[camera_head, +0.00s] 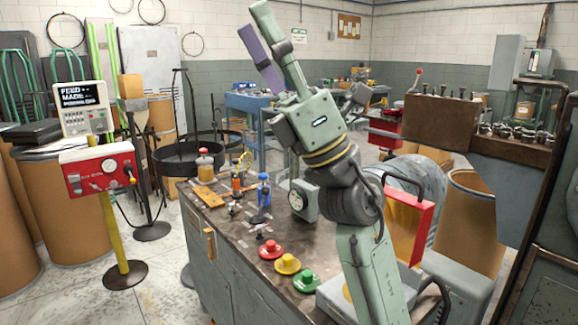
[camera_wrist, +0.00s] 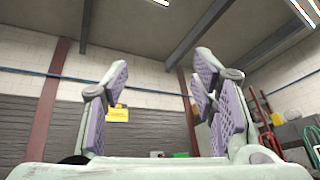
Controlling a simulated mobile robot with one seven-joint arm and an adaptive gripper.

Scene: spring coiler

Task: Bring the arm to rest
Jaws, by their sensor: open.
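My arm stands upright at the right of the workbench in the head view. My gripper (camera_head: 262,48) is at its top, raised well above the bench and pointing up and to the left. One pale green finger and a purple pad show there. In the wrist view my gripper (camera_wrist: 155,90) shows its fingers with purple ridged pads spread wide apart. Nothing is between them. My gripper touches nothing that I can see.
The workbench (camera_head: 225,225) carries red (camera_head: 271,249), yellow (camera_head: 288,264) and green (camera_head: 306,281) buttons and small tools. A red control box (camera_head: 100,170) stands on a yellow post at left. Barrels and a dark machine frame stand at right. The air around my gripper looks clear.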

